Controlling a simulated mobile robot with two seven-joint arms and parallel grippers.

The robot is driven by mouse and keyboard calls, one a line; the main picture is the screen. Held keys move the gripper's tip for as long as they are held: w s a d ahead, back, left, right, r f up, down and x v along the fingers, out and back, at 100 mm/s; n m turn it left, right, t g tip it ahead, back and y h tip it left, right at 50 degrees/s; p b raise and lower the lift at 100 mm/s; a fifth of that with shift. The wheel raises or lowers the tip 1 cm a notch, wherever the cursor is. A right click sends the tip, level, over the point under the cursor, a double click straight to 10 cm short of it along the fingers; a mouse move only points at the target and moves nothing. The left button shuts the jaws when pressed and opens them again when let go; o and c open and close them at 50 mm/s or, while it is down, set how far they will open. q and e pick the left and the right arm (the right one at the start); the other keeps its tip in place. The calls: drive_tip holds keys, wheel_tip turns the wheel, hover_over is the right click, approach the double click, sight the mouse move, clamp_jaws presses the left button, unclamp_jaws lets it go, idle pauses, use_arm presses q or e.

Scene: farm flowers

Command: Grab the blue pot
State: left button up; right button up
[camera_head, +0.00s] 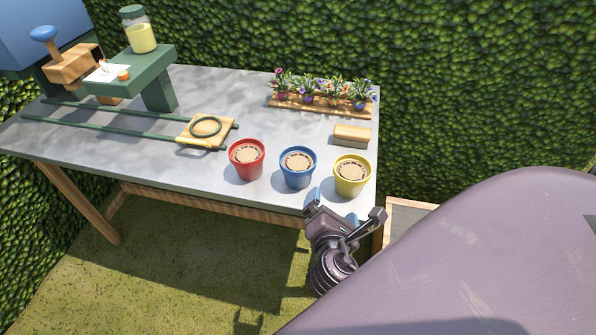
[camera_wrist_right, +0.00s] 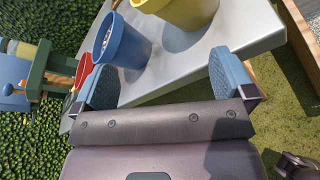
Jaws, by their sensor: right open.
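The blue pot (camera_head: 297,170) stands upright near the table's front edge, between the red pot (camera_head: 247,161) and the yellow pot (camera_head: 351,177). It is filled with something light brown. My right gripper (camera_head: 345,213) is open and empty at the front edge of the table, in front of the blue and yellow pots and touching neither. In the right wrist view, the blue pot (camera_wrist_right: 122,46) lies beyond the open fingers (camera_wrist_right: 168,88), nearer the left finger. The yellow pot (camera_wrist_right: 187,8) is at the top and the red pot (camera_wrist_right: 84,68) at the left. My left gripper does not show.
The grey table (camera_head: 110,143) also bears a wooden tray of flowers (camera_head: 318,106), a wooden block (camera_head: 352,136), and a wooden plate with a ring (camera_head: 205,130) on green rails. A green stand (camera_head: 155,75) holds a jar (camera_head: 139,35). A hedge stands behind.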

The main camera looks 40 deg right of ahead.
sight(300, 173)
drive_tip(key=w+n+t, duration=0.1)
drive_tip(key=w+n, duration=0.1)
drive_tip(key=n, duration=0.1)
drive_tip(key=w+a+r+n+t, duration=0.1)
drive_tip(key=w+n, duration=0.2)
drive_tip(key=w+a+r+n+t+y, duration=0.1)
drive_tip(key=w+n+t, duration=0.1)
drive_tip(key=w+n, duration=0.1)
drive_tip(key=shift+w+a+r+n, duration=0.1)
drive_tip(key=shift+r+n, duration=0.1)
drive_tip(key=shift+n, duration=0.1)
drive_tip(key=shift+x, duration=3.1)
drive_tip(key=shift+f, duration=0.1)
drive_tip(key=c, duration=1.1)
